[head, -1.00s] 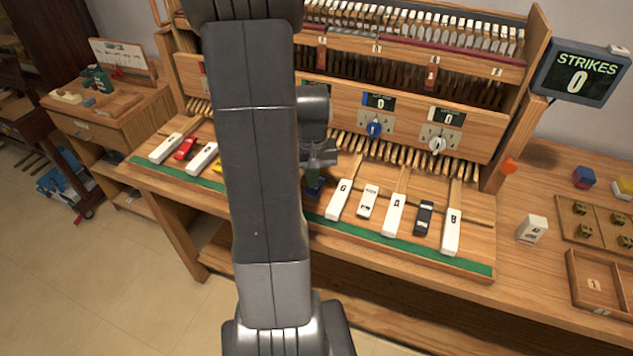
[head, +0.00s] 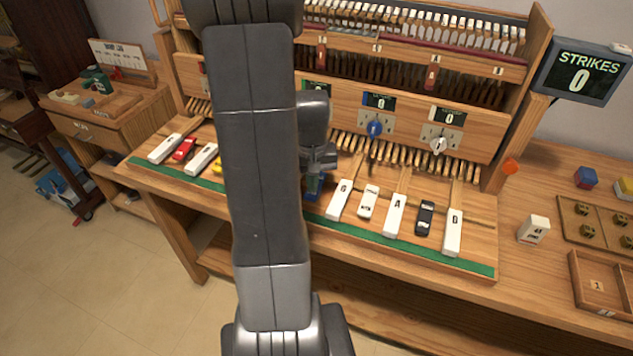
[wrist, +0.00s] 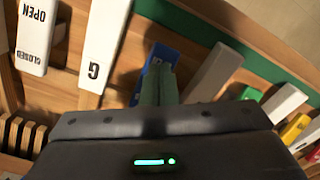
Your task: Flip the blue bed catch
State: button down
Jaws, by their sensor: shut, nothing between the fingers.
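The blue bed catch (wrist: 160,55) lies on the wooden key bed, beside the white G key (wrist: 98,45). In the wrist view my gripper (wrist: 160,75) is shut and empty, its fingertips in front of the blue catch and hiding part of it. I cannot tell whether they touch. In the head view only a little of the blue catch (head: 312,187) shows at the right of my arm, below my gripper, left of the G key. Its lettering and which way it is flipped are hidden.
A white catch (wrist: 35,35) marked OPEN and CLOSED lies past the G key. A black catch (head: 424,217) sits between the A and B keys. Red (head: 185,148) and yellow catches (wrist: 294,128) lie on the other side. A blue knob (head: 374,128) is on the upright panel.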

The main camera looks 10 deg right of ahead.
notch_tip(320, 180, up, 7)
jog(key=p, duration=0.5)
jog(key=shift+f, duration=0.1)
dwell(0.4)
notch_tip(320, 180, down, 7)
jog(key=b, duration=0.5)
jog(key=shift+r, duration=0.25)
notch_tip(320, 180, up, 9)
jog(key=p, duration=0.6)
jog(key=shift+f+p, duration=0.2)
jog(key=shift+p, duration=0.2)
dwell(0.8)
jog(key=shift+s+a, duration=0.1)
